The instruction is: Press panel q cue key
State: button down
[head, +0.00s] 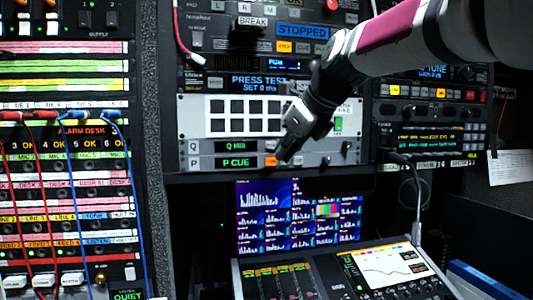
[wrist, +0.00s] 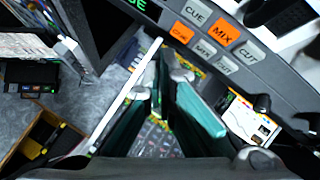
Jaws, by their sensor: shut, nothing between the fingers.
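Panel Q (head: 194,147) is the upper of two strips in the head view; its green display seems to read Q MIX. Panel P (head: 194,162) lies just below, with P CUE on its display. In the wrist view the Q row has a white CUE key (wrist: 197,13), an orange-lit MIX key (wrist: 222,33) and a white CUT key. The P row has its CUE key (wrist: 180,32) lit orange. My gripper (head: 284,157) is shut and empty in front of the strips, hiding part of their keys. Its fingers (wrist: 170,80) also show in the wrist view, apart from the keys there.
A white plate with black squares (head: 220,125) is above the strips. Monitors (head: 300,215) and a control desk (head: 280,280) stand below. A patch bay with red and blue cables (head: 75,150) is at left. A white cable (head: 416,190) hangs at right.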

jog(key=shift+w+a, duration=0.2)
jog(key=shift+w, duration=0.7)
jog(key=shift+w+a, duration=0.2)
jog(key=shift+w, duration=0.7)
jog(key=shift+w+a+p, duration=0.15)
jog(key=shift+w+p, duration=0.4)
jog(key=shift+w, duration=0.2)
dwell(0.9)
jog(key=shift+s, duration=0.1)
jog(key=shift+s+p, duration=0.65)
jog(key=shift+p, duration=0.05)
jog(key=shift+s+d, duration=0.1)
jog(key=shift+d, duration=0.1)
jog(key=s+p, duration=0.1)
jog(key=s, duration=0.1)
jog(key=s+d+p, duration=0.1)
jog(key=s+p, duration=0.1)
jog(key=shift+s, duration=0.35)
